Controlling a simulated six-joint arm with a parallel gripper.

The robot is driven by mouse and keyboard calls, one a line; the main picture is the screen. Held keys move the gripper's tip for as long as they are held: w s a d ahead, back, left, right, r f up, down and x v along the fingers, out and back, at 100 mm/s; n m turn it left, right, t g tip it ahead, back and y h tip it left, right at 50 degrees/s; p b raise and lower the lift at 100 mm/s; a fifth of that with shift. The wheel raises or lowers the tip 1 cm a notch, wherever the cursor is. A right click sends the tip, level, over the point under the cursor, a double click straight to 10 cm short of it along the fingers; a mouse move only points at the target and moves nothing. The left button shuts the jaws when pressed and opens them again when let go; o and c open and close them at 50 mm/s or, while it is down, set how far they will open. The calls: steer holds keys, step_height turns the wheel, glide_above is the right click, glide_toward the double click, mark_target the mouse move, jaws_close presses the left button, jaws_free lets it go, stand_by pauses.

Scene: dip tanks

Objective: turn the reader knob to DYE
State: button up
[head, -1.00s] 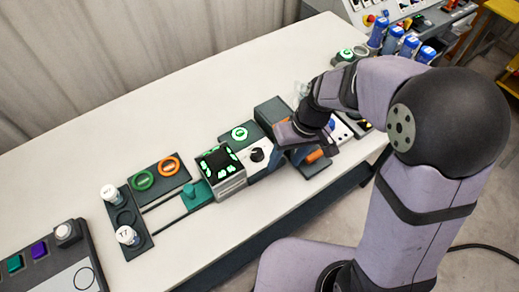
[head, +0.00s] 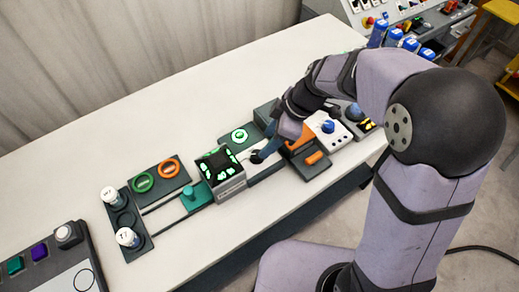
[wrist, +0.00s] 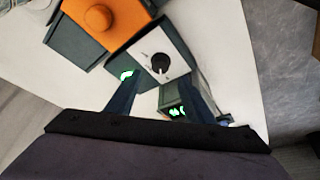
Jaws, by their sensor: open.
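The reader knob is a small black dial (wrist: 160,64) on a white panel (wrist: 148,48) in the wrist view, with markings too small to read. In the head view the knob (head: 256,157) sits right of the box with the green-lit display (head: 220,167). My gripper (wrist: 160,82) is open, its two dark blue fingers spread either side of the knob's line and apart from it in the picture. In the head view my gripper (head: 267,151) is at the knob and partly covers its panel. I cannot tell whether a finger touches the knob.
An orange block with a round orange knob (wrist: 98,17) stands close to the white panel. A white box with a blue knob (head: 328,127) stands further right. A teal block (head: 196,196) and a rack with white-capped vials (head: 128,237) are to the left. The back of the table is clear.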

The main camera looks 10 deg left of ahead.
mark_target(257, 154)
steer(key=shift+p+x, duration=0.75)
steer(key=shift+x, duration=2.75)
steer(key=c, duration=1.1)
steer(key=shift+o, duration=0.2)
steer(key=shift+f, duration=0.1)
